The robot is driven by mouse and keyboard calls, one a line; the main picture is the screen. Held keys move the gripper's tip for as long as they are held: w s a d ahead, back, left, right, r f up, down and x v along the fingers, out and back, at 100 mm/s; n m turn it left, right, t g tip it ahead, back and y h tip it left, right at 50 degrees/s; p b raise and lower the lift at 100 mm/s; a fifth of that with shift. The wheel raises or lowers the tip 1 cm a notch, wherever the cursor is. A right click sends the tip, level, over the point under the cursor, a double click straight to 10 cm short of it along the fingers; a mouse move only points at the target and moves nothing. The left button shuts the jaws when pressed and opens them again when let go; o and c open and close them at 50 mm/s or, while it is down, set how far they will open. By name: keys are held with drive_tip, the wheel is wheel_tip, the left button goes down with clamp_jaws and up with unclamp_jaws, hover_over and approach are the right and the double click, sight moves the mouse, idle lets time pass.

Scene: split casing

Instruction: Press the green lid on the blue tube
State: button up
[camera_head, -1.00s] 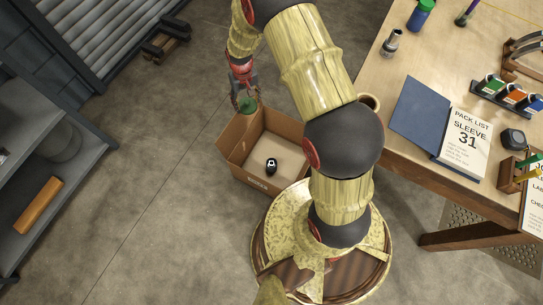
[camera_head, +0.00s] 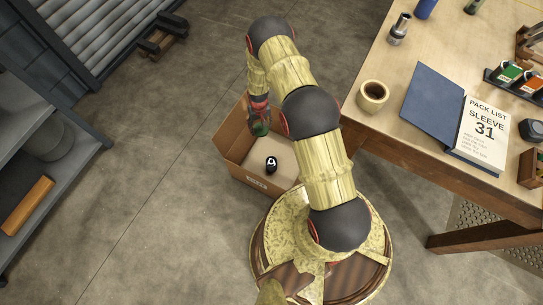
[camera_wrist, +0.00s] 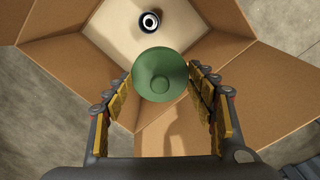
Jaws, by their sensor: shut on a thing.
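My gripper (camera_wrist: 166,100) is shut on a green round piece (camera_wrist: 160,74), smooth and cup- or cone-like with a small round centre. In the head view the green piece (camera_head: 260,128) is over the back-left part of an open cardboard box (camera_head: 232,150). The wrist view shows the fingers on either side of it, above the box's inside and flaps. The blue tube (camera_head: 424,9) stands at the far edge of the workbench, cut off by the top of the picture, so its top is hidden.
A black piece with a white ring (camera_head: 271,164) lies on the box floor. The workbench (camera_head: 385,135) at right carries a beige cup (camera_head: 372,96), a grey metal fitting (camera_head: 399,29), a blue folder (camera_head: 433,98) and a pack list (camera_head: 480,140). A grey shelf (camera_head: 70,175) is at left.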

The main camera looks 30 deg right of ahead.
drive_tip(key=shift+m, duration=0.3)
drive_tip(key=shift+s+d+f+b, duration=0.45)
drive_tip(key=shift+s+f+b, duration=0.7)
drive_tip(key=shift+f, duration=3.75)
drive_tip(key=shift+s+d+f+b, duration=0.4)
drive_tip(key=shift+s+f+b, duration=0.7)
drive_tip(key=shift+f, duration=3.85)
drive_tip(key=shift+s+d+f+b, duration=0.45)
drive_tip(key=shift+s+f+b, duration=0.65)
drive_tip(key=shift+f, duration=3.8)
drive_tip(key=shift+w+f, duration=0.1)
drive_tip(key=shift+w, duration=0.05)
drive_tip(key=o, duration=0.9)
drive_tip(key=shift+o, duration=0.5)
drive_tip(key=o, duration=0.4)
drive_tip(key=shift+c, duration=0.2)
drive_tip(key=shift+o, duration=0.2)
